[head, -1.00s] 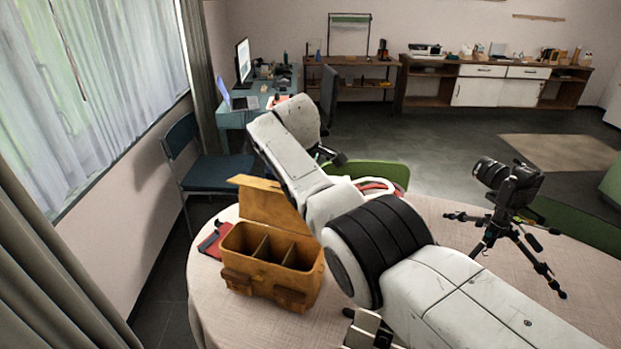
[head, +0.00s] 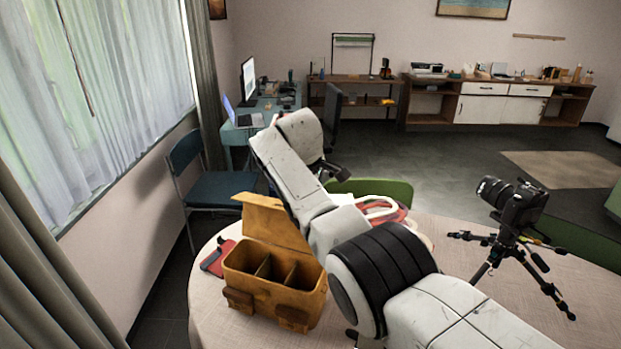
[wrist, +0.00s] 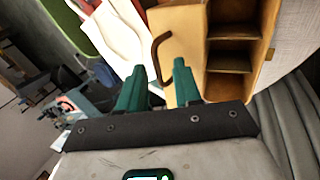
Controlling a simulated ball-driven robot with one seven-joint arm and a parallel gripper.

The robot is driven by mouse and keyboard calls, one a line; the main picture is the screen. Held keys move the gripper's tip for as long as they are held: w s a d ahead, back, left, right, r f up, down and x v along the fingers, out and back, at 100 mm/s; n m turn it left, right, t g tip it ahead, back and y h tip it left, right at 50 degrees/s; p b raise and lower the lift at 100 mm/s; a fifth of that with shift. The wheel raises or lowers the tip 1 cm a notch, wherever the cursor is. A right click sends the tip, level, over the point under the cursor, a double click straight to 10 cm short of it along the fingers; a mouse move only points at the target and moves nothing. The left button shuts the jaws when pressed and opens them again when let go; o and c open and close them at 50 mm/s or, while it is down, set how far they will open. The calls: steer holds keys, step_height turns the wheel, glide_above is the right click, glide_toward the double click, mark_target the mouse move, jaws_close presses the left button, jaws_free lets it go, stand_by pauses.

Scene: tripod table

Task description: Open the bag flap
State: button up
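The tan leather bag (head: 265,308) stands on the round table, its divided compartments exposed. Its flap (head: 270,220) stands up at the back, leaning away from the opening. The wrist view shows the flap (wrist: 182,25) as a tan panel beside the open compartments (wrist: 233,45). A brown curved handle (wrist: 157,50) shows in front of the flap. My gripper (wrist: 159,68) has two green fingers spread apart, with the handle's lower end seen between them. I cannot tell whether they touch the handle or flap. In the head view my gripper is hidden behind my arm and the bag.
A camera on a small tripod (head: 510,215) stands on the table (head: 450,235) to the right. A red item (head: 217,257) lies left of the bag. A red and white object (head: 385,210) lies behind my arm. A blue chair (head: 215,187) stands behind the table.

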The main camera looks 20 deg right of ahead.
steer(key=b+v, duration=0.1)
steer(key=v, duration=0.8)
steer(key=shift+r, duration=0.3)
